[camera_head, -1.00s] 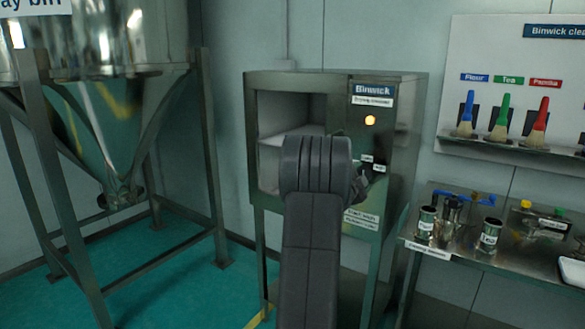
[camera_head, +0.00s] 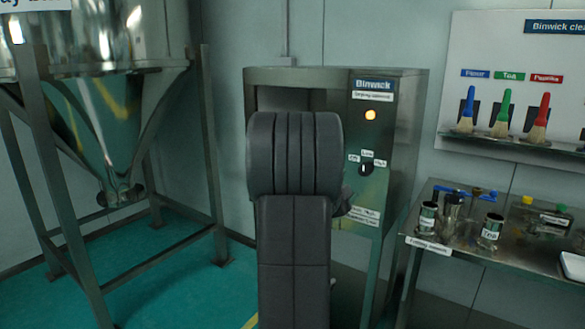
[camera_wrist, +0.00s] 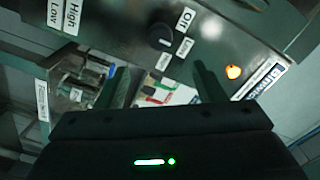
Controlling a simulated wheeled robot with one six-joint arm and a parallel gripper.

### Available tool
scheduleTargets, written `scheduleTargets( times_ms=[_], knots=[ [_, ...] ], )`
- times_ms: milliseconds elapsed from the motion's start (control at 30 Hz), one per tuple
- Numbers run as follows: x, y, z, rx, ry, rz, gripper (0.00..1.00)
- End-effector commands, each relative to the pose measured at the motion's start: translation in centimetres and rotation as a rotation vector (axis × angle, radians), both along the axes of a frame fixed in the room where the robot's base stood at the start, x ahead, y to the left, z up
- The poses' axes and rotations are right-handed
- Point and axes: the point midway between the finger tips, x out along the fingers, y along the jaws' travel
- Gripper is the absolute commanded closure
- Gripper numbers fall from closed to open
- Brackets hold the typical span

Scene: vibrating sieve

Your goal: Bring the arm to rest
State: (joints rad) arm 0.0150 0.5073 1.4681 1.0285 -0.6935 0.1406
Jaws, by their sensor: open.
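My gripper (camera_wrist: 157,85) is open and empty in the wrist view, its two fingers spread apart. It is clear of the control panel of the drying cabinet. In the head view my arm stands in front of the cabinet (camera_head: 405,130) and hides most of its opening; the gripper is mostly hidden behind the arm. The black knob (camera_head: 366,168) on the panel is uncovered, with small labels around it, and it also shows in the wrist view (camera_wrist: 160,37). An amber lamp (camera_head: 370,115) glows above the knob.
A steel hopper (camera_head: 115,120) on a legged frame stands at the left. At the right a steel table (camera_head: 430,252) holds tins and tools. Brushes with blue, green and red handles (camera_head: 503,110) hang on the wall board. Teal floor is open between hopper and cabinet.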

Motion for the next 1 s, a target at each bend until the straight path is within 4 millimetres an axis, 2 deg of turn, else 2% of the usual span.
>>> scheduleTargets(
  times_ms=[67,767,1000],
  knots=[
    [-1.4,1.0,0.0,0.0,-0.001,0.003,0.37],
    [10.2,-7.0,0.1,-0.001,0.001,-0.001,0.37],
    [10.2,-6.9,0.5,-0.227,0.157,0.001,0.37]
  ],
)
